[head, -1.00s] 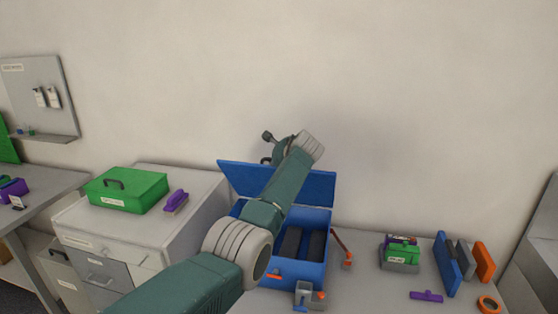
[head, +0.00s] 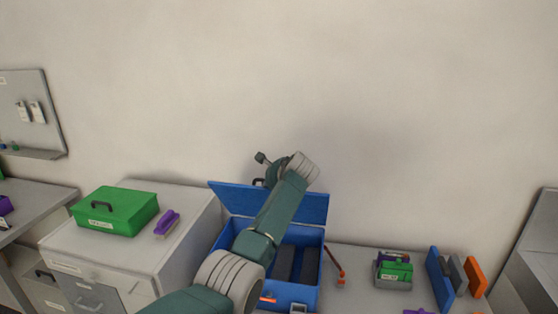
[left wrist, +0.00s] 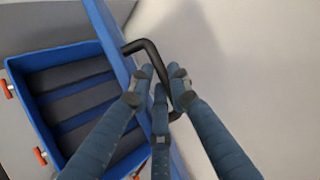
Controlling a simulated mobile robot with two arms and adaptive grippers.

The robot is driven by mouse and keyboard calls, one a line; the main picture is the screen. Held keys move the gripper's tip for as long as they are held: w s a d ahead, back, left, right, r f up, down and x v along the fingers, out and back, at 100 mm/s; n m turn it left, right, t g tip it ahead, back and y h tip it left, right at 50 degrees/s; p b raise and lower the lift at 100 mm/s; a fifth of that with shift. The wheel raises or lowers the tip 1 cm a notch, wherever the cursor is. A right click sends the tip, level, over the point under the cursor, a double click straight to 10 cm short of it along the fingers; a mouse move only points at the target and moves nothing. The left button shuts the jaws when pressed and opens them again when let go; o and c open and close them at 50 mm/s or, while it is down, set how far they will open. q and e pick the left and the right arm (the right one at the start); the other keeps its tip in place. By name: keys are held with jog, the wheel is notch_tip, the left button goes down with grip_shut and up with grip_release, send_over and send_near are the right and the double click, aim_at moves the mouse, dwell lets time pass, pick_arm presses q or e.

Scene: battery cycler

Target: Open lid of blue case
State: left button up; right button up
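The blue case (head: 306,298) stands on the grey table with its lid (head: 312,207) raised and leaning back. Dark blocks fill its slots; its inside also shows in the left wrist view (left wrist: 62,55). My left arm passes in front of the case, hiding part of lid and inside. My left gripper (left wrist: 160,82) is at the lid's black handle (left wrist: 140,46), with fingers on both sides of the bar. I cannot tell whether they grip it. In the head view a finger shows above the lid's top edge, just above the handle (head: 258,182). My right gripper is not in view.
A green case (head: 115,212) and a purple brush (head: 167,223) lie on the cabinet at left. Right of the blue case are a red-tipped tool (head: 335,266), a grey-green box (head: 394,270) and upright blue, grey and orange panels (head: 440,272). The wall is close behind the lid.

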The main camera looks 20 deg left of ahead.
pick_arm(q)
jog(key=shift+t, duration=0.4)
jog(key=r, duration=0.1)
jog(key=d+r, duration=0.1)
jog(key=r, duration=0.1)
jog(key=w+r, duration=0.1)
jog(key=shift+d+r, duration=0.15)
jog(key=shift+r, duration=0.2)
jog(key=v, duration=0.6)
jog(key=shift+w+d+r, duration=0.3)
jog(key=shift+r, duration=0.1)
jog(key=shift+w+a, duration=0.1)
jog(key=shift+a, duration=0.35)
jog(key=shift+d+r, duration=0.1)
jog(key=shift+d, duration=0.05)
jog(key=shift+s+d+r, duration=0.1)
jog(key=shift+s+d, duration=0.05)
jog(key=shift+s, duration=0.1)
jog(key=v, duration=1.2)
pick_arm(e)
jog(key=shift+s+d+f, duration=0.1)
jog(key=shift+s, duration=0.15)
pick_arm(q)
jog(key=shift+d+r, duration=0.1)
